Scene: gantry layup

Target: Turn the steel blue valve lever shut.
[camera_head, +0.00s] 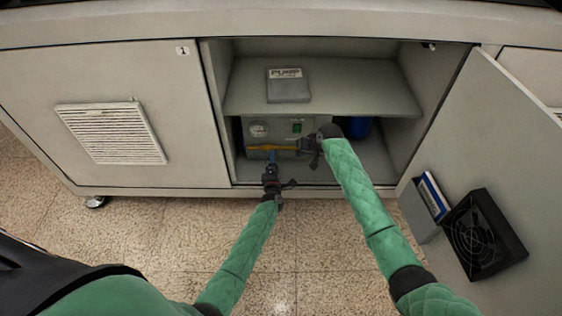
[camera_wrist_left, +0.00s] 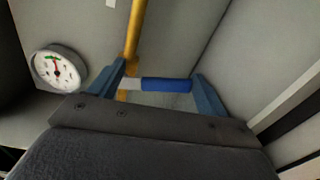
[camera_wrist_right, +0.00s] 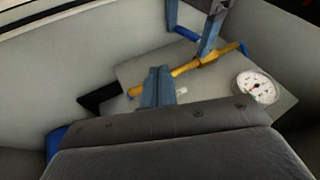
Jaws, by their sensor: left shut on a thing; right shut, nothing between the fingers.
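The steel blue valve lever (camera_wrist_left: 166,84) has a pale metal stub and stands roughly crosswise to the yellow pipe (camera_wrist_left: 134,35). My left gripper (camera_wrist_left: 160,85) has a finger at each end of the lever and is shut on it. In the head view the left gripper (camera_head: 272,164) is just in front of the pipe (camera_head: 272,148). The lever also shows in the right wrist view (camera_wrist_right: 187,33), between the left fingers. My right gripper (camera_wrist_right: 158,88) is shut and empty, by the pipe's other end. I cannot tell whether it touches the pipe.
A grey pump unit with a round gauge (camera_head: 259,129) stands behind the pipe in the open cabinet. A shelf (camera_head: 340,92) above holds a box marked PUMP (camera_head: 288,88). The open door (camera_head: 500,130) at right carries a black fan (camera_head: 482,236).

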